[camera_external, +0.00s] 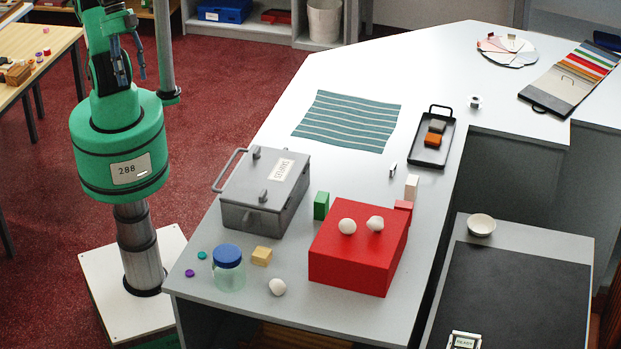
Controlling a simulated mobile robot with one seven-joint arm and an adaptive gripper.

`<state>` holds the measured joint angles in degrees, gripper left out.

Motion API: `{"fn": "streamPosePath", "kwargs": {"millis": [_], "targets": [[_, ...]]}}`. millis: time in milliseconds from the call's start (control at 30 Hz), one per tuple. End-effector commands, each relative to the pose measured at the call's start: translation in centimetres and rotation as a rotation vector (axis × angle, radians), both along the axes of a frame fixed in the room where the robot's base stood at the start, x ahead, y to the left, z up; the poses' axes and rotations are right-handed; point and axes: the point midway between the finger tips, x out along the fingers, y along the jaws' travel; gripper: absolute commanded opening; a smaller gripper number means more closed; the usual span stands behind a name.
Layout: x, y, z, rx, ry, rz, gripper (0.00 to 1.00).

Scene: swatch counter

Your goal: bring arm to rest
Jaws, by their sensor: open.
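My green arm (98,45) stands folded up close above my round green body at the upper left, beside the white counter (250,140). My gripper (130,72) hangs in front of the arm with its dark fingers pointing down. The fingers are apart and hold nothing that I can see. It is clear of the counter and touches none of the things on it. The top of the arm is cut off by the picture's upper edge.
The counter holds a grey lidded box (262,195), a red box (345,258) with two white balls on top, a blue-lidded jar (229,275), a striped cloth (345,120) and a black tray (445,128). A wooden table (30,45) stands at the left. Red floor lies between.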

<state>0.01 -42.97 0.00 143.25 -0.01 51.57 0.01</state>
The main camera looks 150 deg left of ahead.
Motion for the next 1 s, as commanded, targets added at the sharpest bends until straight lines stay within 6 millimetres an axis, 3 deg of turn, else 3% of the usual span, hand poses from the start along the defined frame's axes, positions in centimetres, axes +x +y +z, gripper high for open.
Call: {"fn": "streamPosePath", "kwargs": {"millis": [33,500,700,1000], "targets": [[0.0,0.0,-1.8,0.000,0.000,0.000,0.53],[0.0,0.0,-10.3,0.000,0.000,0.000,0.53],[0.0,0.0,-12.3,0.000,0.000,0.000,0.53],[0.0,0.0,-12.7,0.000,0.000,0.000,0.53]]}}
